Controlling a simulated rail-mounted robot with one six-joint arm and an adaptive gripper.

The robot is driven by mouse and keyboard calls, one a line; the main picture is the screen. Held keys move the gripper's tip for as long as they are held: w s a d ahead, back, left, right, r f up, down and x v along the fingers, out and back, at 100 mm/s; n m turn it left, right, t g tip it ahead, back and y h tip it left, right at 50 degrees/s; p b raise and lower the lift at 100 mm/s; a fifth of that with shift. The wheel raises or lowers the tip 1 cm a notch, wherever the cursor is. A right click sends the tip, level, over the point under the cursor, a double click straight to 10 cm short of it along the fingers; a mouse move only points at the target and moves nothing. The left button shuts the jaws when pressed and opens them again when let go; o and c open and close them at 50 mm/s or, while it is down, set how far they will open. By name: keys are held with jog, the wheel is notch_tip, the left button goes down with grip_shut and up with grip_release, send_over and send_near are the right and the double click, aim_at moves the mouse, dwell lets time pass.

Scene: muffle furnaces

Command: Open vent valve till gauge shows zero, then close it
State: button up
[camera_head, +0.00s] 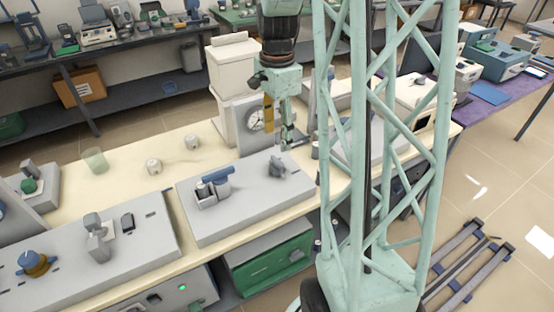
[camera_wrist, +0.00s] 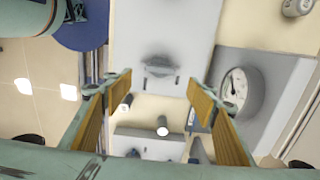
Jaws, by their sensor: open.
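A round white-faced gauge (camera_head: 257,119) is set in an upright grey panel behind the bench plate. It also shows at the right in the wrist view (camera_wrist: 238,90); its dark needle is visible but the reading is too small to tell. A small grey knob (camera_head: 277,167) stands on the grey plate in front of the gauge. A blue-handled fitting (camera_head: 215,182) sits to its left. I cannot tell which one is the vent valve. My gripper (camera_head: 288,138) hangs beside the gauge, above the knob. In the wrist view its yellow-padded fingers (camera_wrist: 160,82) are spread and empty.
A grey plate (camera_head: 240,222) lies on the cream bench (camera_head: 130,190). Another plate with a blue knob (camera_head: 33,262) is at the lower left. A green lattice column (camera_head: 385,150) blocks part of the right.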

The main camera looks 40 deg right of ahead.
aim_at(277, 161)
jog(key=shift+f+b, duration=1.2)
jog(key=shift+f, duration=3.85)
jog(key=c, duration=0.9)
jog(key=shift+o, duration=0.2)
